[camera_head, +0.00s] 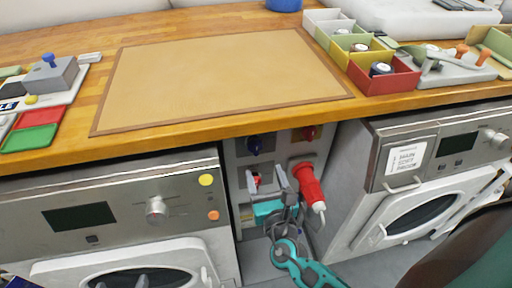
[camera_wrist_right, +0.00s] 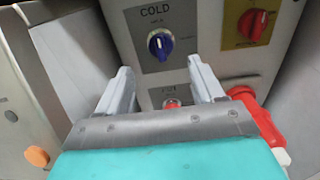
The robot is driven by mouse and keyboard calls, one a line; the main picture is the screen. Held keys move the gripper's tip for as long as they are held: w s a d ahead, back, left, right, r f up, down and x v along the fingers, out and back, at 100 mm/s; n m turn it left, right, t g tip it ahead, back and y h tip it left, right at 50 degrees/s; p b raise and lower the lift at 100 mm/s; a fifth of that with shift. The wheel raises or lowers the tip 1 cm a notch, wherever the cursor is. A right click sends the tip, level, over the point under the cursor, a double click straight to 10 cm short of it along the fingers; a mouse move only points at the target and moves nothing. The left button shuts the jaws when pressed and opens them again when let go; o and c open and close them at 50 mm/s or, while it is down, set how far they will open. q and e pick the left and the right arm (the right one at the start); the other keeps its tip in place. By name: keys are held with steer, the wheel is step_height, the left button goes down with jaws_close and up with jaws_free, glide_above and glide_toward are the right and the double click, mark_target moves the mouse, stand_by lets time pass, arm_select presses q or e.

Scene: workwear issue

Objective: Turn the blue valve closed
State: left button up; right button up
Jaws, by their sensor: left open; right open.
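The blue valve (camera_head: 254,144) is a round knob on a grey panel under the worktop. In the right wrist view the blue valve (camera_wrist_right: 160,44) sits on a plate lettered COLD and has a white mark on its face. My right gripper (camera_head: 267,178) is open and empty, below the knob in the head view. In the wrist view its fingers (camera_wrist_right: 160,66) spread either side of the knob's line, with the knob beyond the tips and apart from them. Grey tips, seemingly my left gripper (camera_head: 143,281), show at the bottom edge; the rest is cut off.
A red valve (camera_wrist_right: 254,23) is on a yellow plate to the right. A red plug (camera_head: 309,184) juts out below it. A washer (camera_head: 110,210) stands left of the panel and another (camera_head: 345,170) right. The worktop edge (camera_head: 190,139) overhangs the panel.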

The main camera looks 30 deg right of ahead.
mark_target(257, 150)
steer(key=b+x, duration=0.1)
steer(key=x, duration=0.8)
steer(key=shift+w, duration=0.25)
steer(key=shift+w+d, duration=0.2)
steer(key=shift+w, duration=0.25)
steer(key=c, duration=1)
steer(key=shift+o, duration=0.2)
